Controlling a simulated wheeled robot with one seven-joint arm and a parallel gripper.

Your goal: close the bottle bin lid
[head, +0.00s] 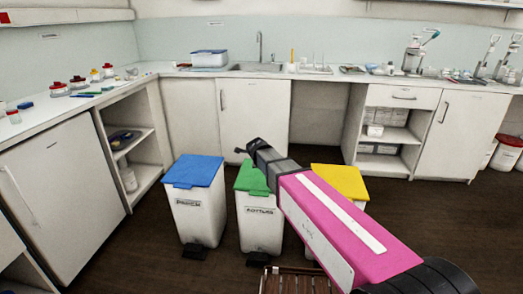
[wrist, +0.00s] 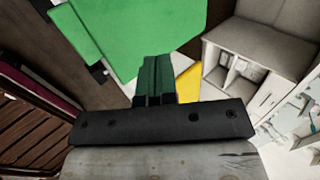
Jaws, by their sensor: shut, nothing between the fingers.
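The bottle bin (head: 259,222) is white with a "BOTTLES" label and a green lid (head: 246,179). It stands between two similar bins in the head view. The lid looks down flat on the bin, though my arm hides its right part. My gripper (head: 240,151) is shut and empty, above the lid's back part in the head view. In the wrist view the green lid (wrist: 130,35) fills the upper middle, and the shut fingertips (wrist: 156,60) overlap its lower edge. I cannot tell whether they touch it.
A blue-lidded bin (head: 197,215) stands to the left and a yellow-lidded bin (head: 342,182) to the right, partly behind my arm. A wooden slatted item (head: 290,281) is at the bottom. White cabinets (head: 254,113) line the back. Dark floor lies between.

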